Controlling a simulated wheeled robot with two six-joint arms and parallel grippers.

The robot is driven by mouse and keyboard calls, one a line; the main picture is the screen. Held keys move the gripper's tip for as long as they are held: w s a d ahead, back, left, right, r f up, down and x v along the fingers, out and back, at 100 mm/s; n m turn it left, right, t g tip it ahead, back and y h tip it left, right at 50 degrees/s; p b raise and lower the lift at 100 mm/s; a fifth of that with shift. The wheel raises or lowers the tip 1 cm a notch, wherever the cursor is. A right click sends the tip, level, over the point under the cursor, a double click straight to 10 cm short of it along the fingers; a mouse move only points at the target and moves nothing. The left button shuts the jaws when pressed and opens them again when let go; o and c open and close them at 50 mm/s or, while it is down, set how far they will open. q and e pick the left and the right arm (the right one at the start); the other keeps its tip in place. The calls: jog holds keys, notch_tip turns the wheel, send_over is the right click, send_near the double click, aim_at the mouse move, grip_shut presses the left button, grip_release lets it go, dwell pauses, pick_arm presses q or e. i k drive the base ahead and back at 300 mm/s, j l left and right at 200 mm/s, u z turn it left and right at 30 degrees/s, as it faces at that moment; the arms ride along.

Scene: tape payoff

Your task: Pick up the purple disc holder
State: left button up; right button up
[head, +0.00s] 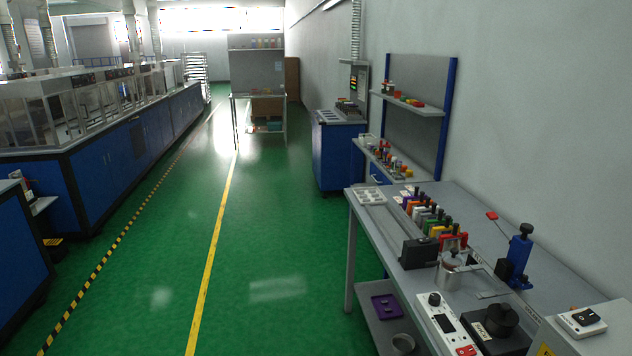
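A row of small coloured holders with dark upright knobs stands on the grey workbench (466,202) at the right. At its far end is a purple one (409,202), small in the view. A flat purple piece with small dark spots (386,307) lies on the bench's lower shelf (371,332). I cannot tell from this distance which of the two purple things is the disc holder. Neither of my grippers shows in the head view.
A white tray with round wells (370,196) sits at the bench's far left corner. A black box (418,253), a blue device (519,256) and a white control box (446,322) crowd the bench. A blue cabinet (338,157) stands beyond. The green floor (275,235) left of the bench is clear.

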aim_at(416, 196)
jog(key=i+j+z, duration=0.1)
jog(key=i, duration=0.45)
jog(key=i+j, duration=0.1)
jog(key=i, duration=0.5)
jog(key=i+j+z, duration=0.15)
jog(key=i, duration=0.4)
